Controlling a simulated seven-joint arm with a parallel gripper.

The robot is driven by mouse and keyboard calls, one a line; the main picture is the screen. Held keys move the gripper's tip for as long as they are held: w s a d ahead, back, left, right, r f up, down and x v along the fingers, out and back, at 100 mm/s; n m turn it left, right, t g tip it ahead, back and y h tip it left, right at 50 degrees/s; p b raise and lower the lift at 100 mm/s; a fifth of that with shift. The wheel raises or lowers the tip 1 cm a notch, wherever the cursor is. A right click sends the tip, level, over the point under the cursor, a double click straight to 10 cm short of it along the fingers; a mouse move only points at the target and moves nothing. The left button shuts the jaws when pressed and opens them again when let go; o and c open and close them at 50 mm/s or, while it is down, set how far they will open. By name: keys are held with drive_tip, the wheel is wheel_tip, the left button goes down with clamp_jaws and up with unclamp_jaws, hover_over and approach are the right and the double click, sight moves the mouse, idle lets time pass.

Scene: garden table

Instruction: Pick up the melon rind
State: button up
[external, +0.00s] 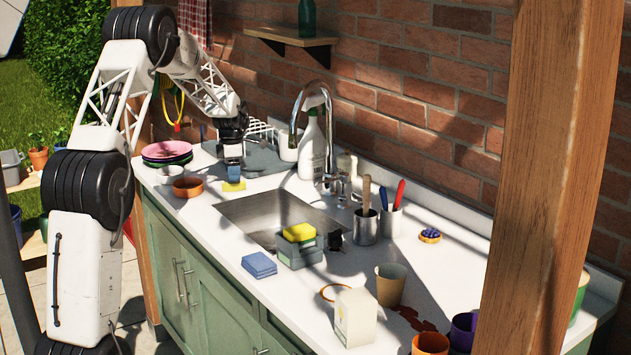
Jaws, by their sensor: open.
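A thin, curved orange piece (323,291) lies on the white counter, partly hidden behind a white carton. It looks like the melon rind, but it is too small to be sure. My gripper (233,173) is at the far left part of the counter, pointing down, well away from the orange piece. It is open, just above a yellow sponge (234,186). A blue patch shows at the fingertips; I cannot tell whether it belongs to the gripper or to a thing there.
The carton (355,318) and a tan cup (390,285) stand close to the orange piece. A sink (262,210) with a tall faucet (295,115), a grey caddy (300,253) and blue cloths (259,265) lie between. A wooden post (540,180) blocks part of the right side.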

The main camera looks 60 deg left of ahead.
sight(228, 183)
drive_tip(key=shift+f, duration=2.15)
clamp_jaws()
drive_tip(key=shift+r, duration=0.1)
drive_tip(key=shift+r, duration=0.7)
wheel_tip(228, 183, up, 2)
drive_tip(key=shift+r, duration=0.1)
drive_tip(key=s+d, duration=0.3)
drive_tip(key=s+d+r, duration=0.1)
drive_tip(key=s+d, duration=0.7)
drive_tip(key=shift+s+r, duration=0.15)
drive_tip(key=shift+s, duration=0.1)
